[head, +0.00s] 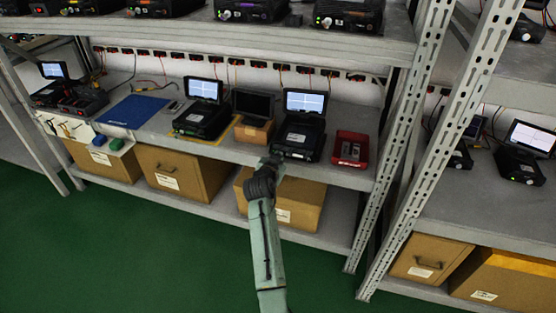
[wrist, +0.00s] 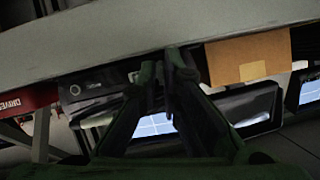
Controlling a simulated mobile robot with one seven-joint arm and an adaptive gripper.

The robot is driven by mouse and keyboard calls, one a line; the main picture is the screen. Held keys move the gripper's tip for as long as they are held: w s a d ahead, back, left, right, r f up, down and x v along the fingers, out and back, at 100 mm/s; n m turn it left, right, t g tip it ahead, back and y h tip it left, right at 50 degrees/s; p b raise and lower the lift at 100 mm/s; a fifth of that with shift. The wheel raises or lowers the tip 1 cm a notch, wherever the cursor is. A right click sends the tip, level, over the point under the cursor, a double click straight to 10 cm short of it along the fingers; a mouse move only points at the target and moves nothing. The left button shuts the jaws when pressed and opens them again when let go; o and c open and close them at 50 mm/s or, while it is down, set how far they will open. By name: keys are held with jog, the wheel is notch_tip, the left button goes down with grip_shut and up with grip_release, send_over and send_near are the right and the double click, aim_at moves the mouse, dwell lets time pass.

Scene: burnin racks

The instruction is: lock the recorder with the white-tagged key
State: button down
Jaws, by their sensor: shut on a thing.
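My gripper (head: 268,163) is at the front of a black recorder (head: 300,138) with a lit screen, on the middle shelf. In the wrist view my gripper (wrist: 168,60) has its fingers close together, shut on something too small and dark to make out. The recorder's dark front (wrist: 95,88) is just beyond and left of the fingertips there, with a small round lock-like ring on it. I cannot make out the white-tagged key or its tag. A white board (head: 66,128) with small items, perhaps keys, lies at the far left of the shelf.
A red bin (head: 351,148) stands right of the recorder. A small cardboard box (head: 253,131) with a dark screen on it stands to the left. Another recorder (head: 201,121) and a blue mat (head: 133,111) lie further left. A rack upright (head: 405,140) bounds the right side.

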jog(key=shift+w+a+f+n+g+h+b, duration=0.15)
jog(key=shift+n+h+b, duration=0.6)
jog(key=shift+n, duration=0.6)
jog(key=shift+s+a+r+n+g+h+b, duration=0.15)
jog(key=shift+n+h+b, duration=0.35)
jog(key=shift+n+h, duration=0.65)
jog(key=shift+w+a+f+n+g+h+b, duration=0.15)
jog(key=shift+n+h+b, duration=0.55)
jog(key=shift+n, duration=0.8)
jog(key=c, duration=2.1)
grip_release()
